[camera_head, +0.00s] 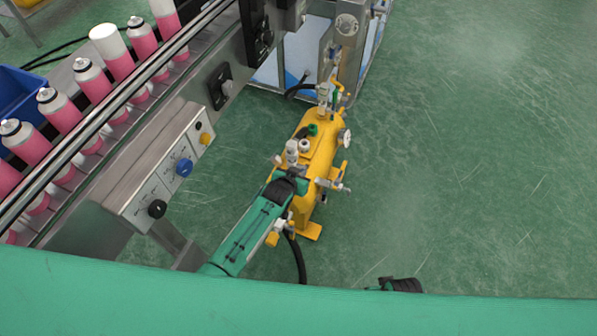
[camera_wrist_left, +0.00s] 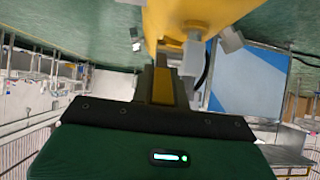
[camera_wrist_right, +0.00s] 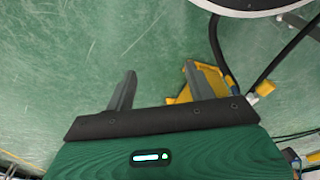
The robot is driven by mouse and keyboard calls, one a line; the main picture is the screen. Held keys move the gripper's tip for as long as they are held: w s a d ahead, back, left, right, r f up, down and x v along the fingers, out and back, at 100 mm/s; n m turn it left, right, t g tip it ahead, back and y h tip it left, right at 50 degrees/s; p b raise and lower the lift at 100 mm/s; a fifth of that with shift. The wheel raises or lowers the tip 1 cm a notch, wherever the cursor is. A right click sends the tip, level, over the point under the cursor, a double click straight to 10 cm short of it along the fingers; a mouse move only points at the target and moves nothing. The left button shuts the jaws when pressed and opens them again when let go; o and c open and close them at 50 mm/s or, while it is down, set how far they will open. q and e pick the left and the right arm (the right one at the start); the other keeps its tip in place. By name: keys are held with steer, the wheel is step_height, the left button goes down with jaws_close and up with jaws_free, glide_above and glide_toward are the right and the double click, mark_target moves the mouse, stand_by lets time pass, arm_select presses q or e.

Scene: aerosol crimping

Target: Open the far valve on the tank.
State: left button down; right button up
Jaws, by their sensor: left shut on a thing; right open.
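The yellow tank (camera_head: 318,155) stands on the floor and also fills the top of the left wrist view (camera_wrist_left: 190,15). A valve with a yellow lever (camera_head: 338,97) is at its far end; another valve with a yellow lever (camera_head: 272,239) is at its near end. My left gripper (camera_head: 288,183) is at the tank's near part in the head view. In the left wrist view it is shut on a yellow handle (camera_wrist_left: 162,88) just below the tank; which valve this belongs to I cannot tell. My right gripper (camera_wrist_right: 158,88) is open and empty above the floor.
A conveyor with pink cans (camera_head: 95,80) and a panel of knobs (camera_head: 184,167) stand to the left of the tank. A blue bin (camera_head: 20,92) is at the far left. A black hose (camera_head: 298,262) runs near the tank's foot. The floor at right is clear.

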steer(key=shift+f, duration=0.25)
